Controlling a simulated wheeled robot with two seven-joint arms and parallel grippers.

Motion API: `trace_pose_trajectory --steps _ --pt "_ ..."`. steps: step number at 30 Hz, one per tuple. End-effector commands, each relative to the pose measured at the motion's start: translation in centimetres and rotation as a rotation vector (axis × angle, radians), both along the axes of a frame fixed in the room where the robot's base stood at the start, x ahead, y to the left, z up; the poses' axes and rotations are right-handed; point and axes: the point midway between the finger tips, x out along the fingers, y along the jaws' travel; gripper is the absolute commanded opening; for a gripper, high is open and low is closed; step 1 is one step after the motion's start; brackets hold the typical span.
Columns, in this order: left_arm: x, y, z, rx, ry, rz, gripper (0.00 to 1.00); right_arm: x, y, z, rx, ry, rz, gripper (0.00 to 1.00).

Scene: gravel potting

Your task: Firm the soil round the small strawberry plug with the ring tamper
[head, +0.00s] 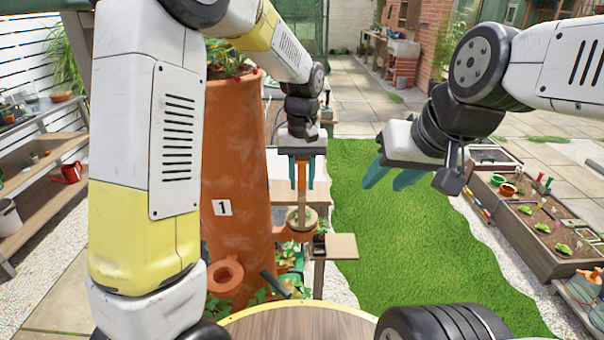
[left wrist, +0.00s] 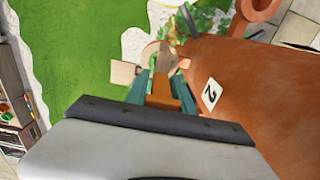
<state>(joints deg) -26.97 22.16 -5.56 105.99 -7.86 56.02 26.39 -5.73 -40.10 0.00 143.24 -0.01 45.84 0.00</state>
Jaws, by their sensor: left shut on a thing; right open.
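My left gripper (head: 303,172) points down and is shut on the wooden handle of the ring tamper (head: 301,190). The tamper's pale ring is at the handle's lower end, over a terracotta side pocket (head: 284,235) of the tall planter. A little green of the small strawberry plug (head: 298,217) shows at the ring; I cannot tell whether the ring touches the soil. In the left wrist view, the teal fingers (left wrist: 164,92) grip the handle, with the ring (left wrist: 155,53) beyond. My right gripper (head: 385,172) is open and empty, to the right, above the lawn.
The tall terracotta planter (head: 235,170) stands close left of the tamper, with another empty-looking pocket (head: 225,274) low down. A small wooden shelf (head: 335,246) sits right of the pocket. A round wooden table (head: 300,325) is in front. The lawn (head: 400,240) is clear.

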Motion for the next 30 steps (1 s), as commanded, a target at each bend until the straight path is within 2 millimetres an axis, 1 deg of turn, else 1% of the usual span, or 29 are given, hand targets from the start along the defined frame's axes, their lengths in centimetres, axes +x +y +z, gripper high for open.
trace_pose_trajectory --steps 6,30 --pt "0.1 0.0 2.0 -0.003 -0.006 0.000 0.00 0.0 0.0 0.0 0.000 0.000 0.000 0.41" --pt "0.2 -0.1 8.5 -0.004 -0.009 0.000 0.00 0.0 0.0 0.0 0.000 0.000 0.000 0.41"
